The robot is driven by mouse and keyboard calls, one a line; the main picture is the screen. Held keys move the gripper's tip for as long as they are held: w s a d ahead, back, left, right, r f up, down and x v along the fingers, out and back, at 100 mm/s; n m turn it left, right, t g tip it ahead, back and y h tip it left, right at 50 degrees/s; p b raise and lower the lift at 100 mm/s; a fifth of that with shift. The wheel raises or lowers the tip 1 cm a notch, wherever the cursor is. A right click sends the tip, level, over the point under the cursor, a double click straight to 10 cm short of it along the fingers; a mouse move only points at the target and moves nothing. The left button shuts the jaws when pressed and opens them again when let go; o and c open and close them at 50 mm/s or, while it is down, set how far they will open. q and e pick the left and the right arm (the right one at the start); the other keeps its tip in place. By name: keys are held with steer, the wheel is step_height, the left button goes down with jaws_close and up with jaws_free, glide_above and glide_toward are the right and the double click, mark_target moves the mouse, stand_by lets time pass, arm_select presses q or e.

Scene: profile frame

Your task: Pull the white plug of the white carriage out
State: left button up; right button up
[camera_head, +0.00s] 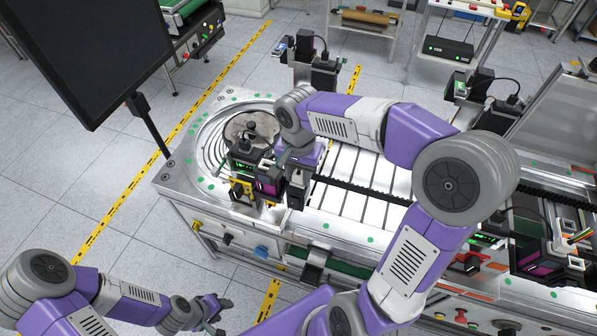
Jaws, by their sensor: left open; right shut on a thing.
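My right arm reaches over the machine table from the right. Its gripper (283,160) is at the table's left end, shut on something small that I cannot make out. Just below and left of it is a black unit with a magenta front (267,187) and a yellow part beside it. I cannot tell the white carriage apart for sure, and the white plug does not show clearly; the wrist and gripper cover that spot. My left gripper (217,308) is open and empty, low in front of the table, well away from the units.
The silver table (340,224) has a round track at its left end and slatted lanes to the right. Another black and magenta unit (551,266) stands at the right. A dark monitor (88,50) hangs at the upper left.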

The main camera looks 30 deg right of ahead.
mark_target(298, 173)
steer(key=shift+r, duration=0.15)
steer(key=shift+r+p, duration=0.65)
steer(key=shift+r, duration=0.1)
steer(key=shift+r, duration=0.2)
steer(key=shift+r+p, duration=1.25)
steer(key=shift+r, duration=0.2)
